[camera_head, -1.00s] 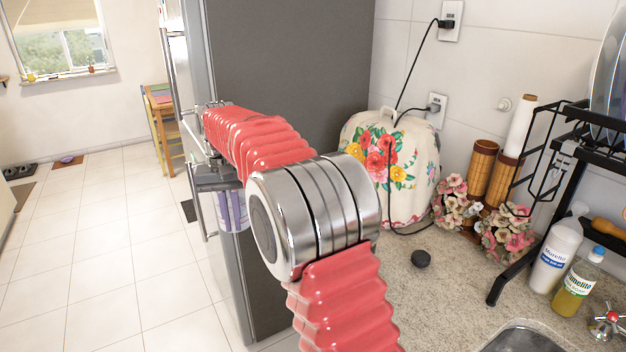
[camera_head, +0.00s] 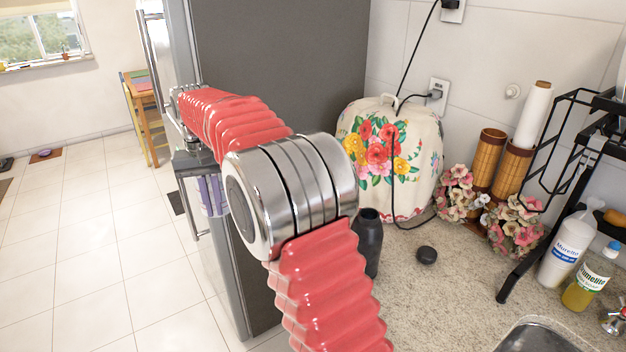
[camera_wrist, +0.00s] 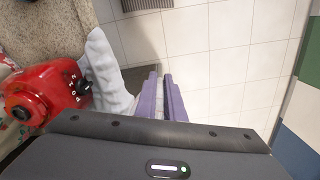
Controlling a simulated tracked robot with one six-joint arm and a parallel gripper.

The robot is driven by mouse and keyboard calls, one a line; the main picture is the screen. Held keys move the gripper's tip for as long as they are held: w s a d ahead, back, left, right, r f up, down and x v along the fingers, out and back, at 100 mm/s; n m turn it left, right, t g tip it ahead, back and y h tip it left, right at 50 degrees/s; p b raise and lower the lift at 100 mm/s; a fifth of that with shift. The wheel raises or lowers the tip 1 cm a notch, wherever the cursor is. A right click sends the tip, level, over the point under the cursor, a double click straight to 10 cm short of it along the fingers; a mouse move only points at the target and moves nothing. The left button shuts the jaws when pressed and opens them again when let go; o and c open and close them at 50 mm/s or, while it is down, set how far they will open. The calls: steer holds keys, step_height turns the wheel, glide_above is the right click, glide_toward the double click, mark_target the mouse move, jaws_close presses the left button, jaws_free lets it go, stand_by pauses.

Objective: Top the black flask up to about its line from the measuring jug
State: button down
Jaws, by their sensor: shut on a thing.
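The black flask (camera_head: 369,250) stands upright on the counter behind my arm, with its lower part hidden by the red sleeve. Its narrow neck points up; no line on it can be made out. A small round black piece (camera_head: 427,255), which looks like a cap, lies on the counter to its right. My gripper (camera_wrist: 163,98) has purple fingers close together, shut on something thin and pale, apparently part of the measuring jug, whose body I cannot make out. In the head view my gripper (camera_head: 212,195) hangs left of the flask, beside the grey fridge.
A flowered cover (camera_head: 388,165) stands behind the flask, with a black cable (camera_head: 395,190) in front. Flowers (camera_head: 515,228), a black rack (camera_head: 535,235), bottles (camera_head: 566,247) and the sink (camera_head: 545,338) are to the right. A red appliance (camera_wrist: 38,98) shows in the wrist view.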

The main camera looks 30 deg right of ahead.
steer(key=shift+w, duration=0.15)
steer(key=shift+d, duration=0.15)
steer(key=shift+d+r, duration=0.15)
steer(key=s+d+r+m, duration=0.3)
steer(key=s+d+r, duration=0.2)
steer(key=s, duration=0.5)
steer(key=s+d+r+m, duration=0.3)
steer(key=s+d+r, duration=0.3)
steer(key=s+d, duration=0.4)
steer(key=shift+s+d+r, duration=0.25)
steer(key=shift+s, duration=0.25)
steer(key=shift+s+d+f+t+y, duration=0.2)
steer(key=shift+s+d+t+y, duration=0.45)
steer(key=shift+t+y, duration=0.05)
steer(key=shift+s+d+f+t+y, duration=0.15)
steer(key=shift+s+d+t+y, duration=0.5)
steer(key=shift+t+y, duration=0.05)
stand_by(0.4)
